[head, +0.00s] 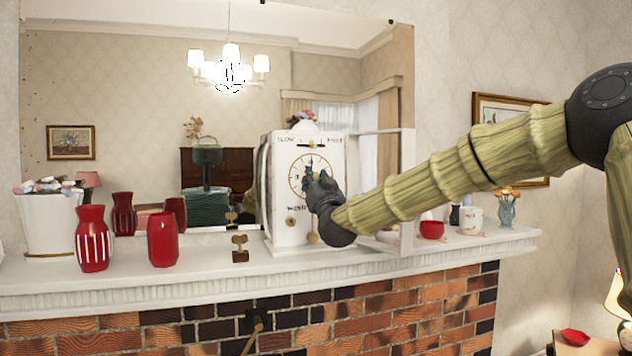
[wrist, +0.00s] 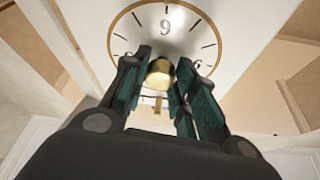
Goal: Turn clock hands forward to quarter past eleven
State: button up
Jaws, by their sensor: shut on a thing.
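The white clock (head: 282,205) stands on the mantel, its round gold-rimmed dial (head: 297,172) facing the room. Its glazed door (head: 409,190) stands open at the right. My gripper (head: 311,180) is at the lower right part of the dial and covers some of it. In the wrist view, my gripper's green-padded fingers (wrist: 164,65) close around a brass piece (wrist: 160,74) of the hands in front of the dial (wrist: 187,22). The numeral 9 is at the top there; other numerals are partly hidden. I cannot read where the hands point.
A brass winding key (head: 240,249) stands on the mantel (head: 190,276) left of the clock. Red vases (head: 92,240) and a white planter (head: 48,225) are farther left. A red bowl (head: 432,229) and a white pot (head: 470,221) stand to the right. A mirror (head: 120,75) is behind.

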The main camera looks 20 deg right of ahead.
jog(key=m+h+b, duration=0.1)
jog(key=m, duration=0.3)
jog(key=m+g+h+b, duration=0.1)
jog(key=m+h+b, duration=0.1)
jog(key=m, duration=0.1)
jog(key=shift+a+m+g+h, duration=0.1)
jog(key=shift+m+g+h, duration=0.2)
jog(key=shift+m, duration=0.1)
jog(key=o, duration=1)
jog(key=v, duration=1.2)
